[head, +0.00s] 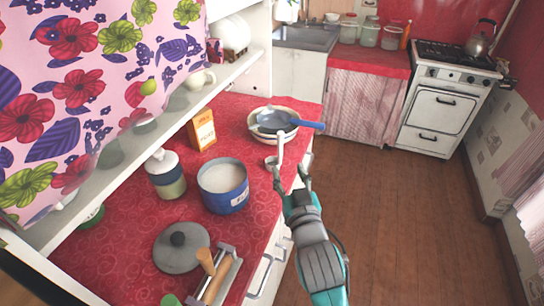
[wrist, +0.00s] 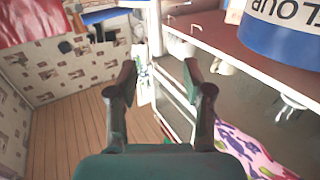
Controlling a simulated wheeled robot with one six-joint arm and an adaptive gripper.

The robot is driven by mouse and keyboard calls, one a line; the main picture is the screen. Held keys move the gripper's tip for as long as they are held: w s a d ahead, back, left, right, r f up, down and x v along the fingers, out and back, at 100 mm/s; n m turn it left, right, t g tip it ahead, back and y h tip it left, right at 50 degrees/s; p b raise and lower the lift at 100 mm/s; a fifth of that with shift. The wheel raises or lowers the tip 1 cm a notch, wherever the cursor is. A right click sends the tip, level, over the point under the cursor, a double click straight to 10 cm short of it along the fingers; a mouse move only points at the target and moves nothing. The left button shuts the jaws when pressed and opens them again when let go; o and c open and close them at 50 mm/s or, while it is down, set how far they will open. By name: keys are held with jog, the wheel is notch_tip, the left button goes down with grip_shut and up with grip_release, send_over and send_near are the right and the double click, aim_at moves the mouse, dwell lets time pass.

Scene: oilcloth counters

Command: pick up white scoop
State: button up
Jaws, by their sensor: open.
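The white scoop (head: 280,148) shows in the head view near the counter's right edge, with its pale handle upright and a small rounded part at its lower end. It overlaps the bowl and pan behind it. In the wrist view a white upright piece (wrist: 155,28), probably its handle, shows at the top, beyond and between the fingertips. My gripper (head: 290,180) is open and empty, just nearer than the scoop at the counter edge. Both fingers also show apart in the wrist view (wrist: 158,75). I cannot tell the exact gap to the scoop.
A blue flour tin (head: 224,200) stands left of my gripper. A blue-handled pan (head: 274,122) rests on a pale bowl (head: 256,134) behind. A lidded jar (head: 166,178), an orange box (head: 202,130) and a pot lid (head: 180,258) stand further left. The floor to the right is clear.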

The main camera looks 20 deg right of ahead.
aim_at(281, 141)
jog(key=w, duration=0.4)
jog(key=w+d+r, duration=0.1)
jog(key=w, duration=0.7)
jog(key=shift+d+r, duration=0.2)
jog(key=shift+d, duration=0.05)
grip_shut()
